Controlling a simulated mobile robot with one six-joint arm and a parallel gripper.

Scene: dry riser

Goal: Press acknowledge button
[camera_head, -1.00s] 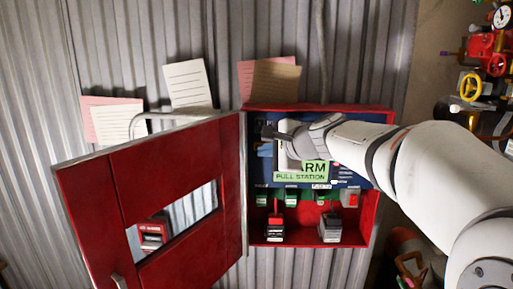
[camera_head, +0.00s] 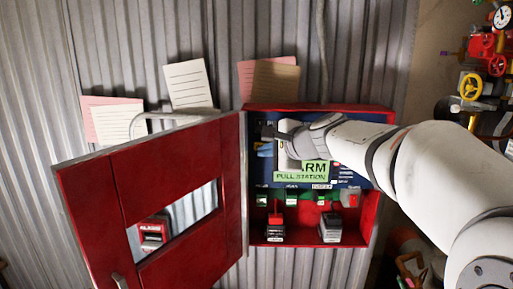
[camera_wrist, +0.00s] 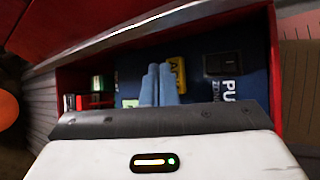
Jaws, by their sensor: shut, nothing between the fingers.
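My gripper (camera_wrist: 158,85) shows in the wrist view with its two blue-grey fingers together and nothing between them. The fingers point at the blue panel (camera_wrist: 250,70) inside the red box. A yellow labelled part (camera_wrist: 177,72) sits just right of the fingertips, partly hidden by them. A black switch (camera_wrist: 222,63) is farther right. In the head view my arm reaches into the open red alarm box (camera_head: 370,215), and my wrist hides much of the panel. I cannot make out which part is the acknowledge button, or whether the fingertips touch anything.
The box's red door (camera_head: 180,160) hangs open to the left. Paper notes (camera_head: 188,84) hang above. Valves and a gauge (camera_head: 490,50) stand at the far right.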

